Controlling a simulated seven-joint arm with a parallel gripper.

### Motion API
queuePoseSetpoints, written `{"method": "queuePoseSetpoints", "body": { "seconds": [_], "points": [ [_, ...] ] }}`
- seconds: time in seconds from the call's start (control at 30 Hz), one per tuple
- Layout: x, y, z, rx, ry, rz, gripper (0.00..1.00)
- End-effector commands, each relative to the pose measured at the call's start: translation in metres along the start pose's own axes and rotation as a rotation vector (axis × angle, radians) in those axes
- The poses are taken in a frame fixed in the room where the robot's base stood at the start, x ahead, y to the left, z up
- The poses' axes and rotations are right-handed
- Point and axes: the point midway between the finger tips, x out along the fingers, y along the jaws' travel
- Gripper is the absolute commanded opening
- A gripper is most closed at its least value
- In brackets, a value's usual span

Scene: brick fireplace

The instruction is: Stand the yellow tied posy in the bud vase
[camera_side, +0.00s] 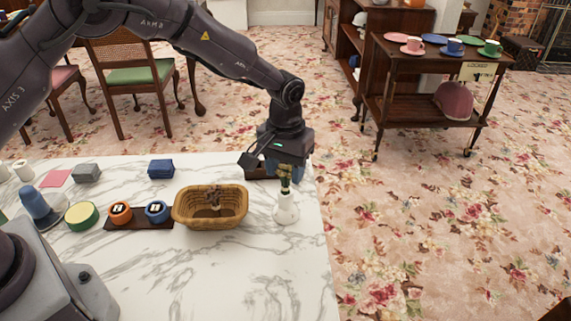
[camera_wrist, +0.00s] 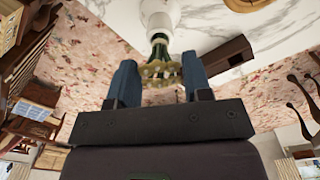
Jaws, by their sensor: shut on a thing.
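The yellow tied posy (camera_side: 284,184) is held upright below my gripper (camera_side: 284,168), directly above the white bud vase (camera_side: 286,210) near the table's right edge. The posy also shows in the wrist view (camera_wrist: 160,68), between the two blue-grey fingers of my gripper (camera_wrist: 159,75), with its yellowish head towards my palm. Its green stems point to the mouth of the vase (camera_wrist: 160,14) and meet it in both views. I cannot tell how far the stems are inside. The vase stands upright on the marble top.
A wicker basket (camera_side: 183,217) stands just left of the vase. A dark wooden piece (camera_side: 257,174) lies behind it, partly hidden by my gripper. Orange (camera_side: 121,213) and blue (camera_side: 157,211) round items sit on a dark board farther left. The front right of the marble is clear.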

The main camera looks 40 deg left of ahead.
Motion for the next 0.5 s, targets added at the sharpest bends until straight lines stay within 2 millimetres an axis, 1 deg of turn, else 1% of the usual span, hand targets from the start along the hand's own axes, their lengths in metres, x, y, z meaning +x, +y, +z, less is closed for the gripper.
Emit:
{"method": "queuePoseSetpoints", "body": {
  "seconds": [0.13, 0.17, 0.2, 0.27, 0.3, 0.5],
  "points": [
    [0.0035, 0.0000, -0.0001, 0.000, 0.001, 0.000, 0.28],
    [0.0033, 0.0001, -0.0001, 0.000, 0.001, 0.001, 0.50],
    [0.0031, 0.0001, -0.0001, 0.000, 0.001, 0.001, 0.59],
    [0.0031, 0.0000, -0.0001, 0.000, 0.001, 0.000, 0.73],
    [0.0031, 0.0000, -0.0001, 0.000, 0.001, 0.000, 0.75],
    [0.0031, 0.0000, 0.0000, 0.000, 0.000, 0.000, 0.75]
  ]
}}
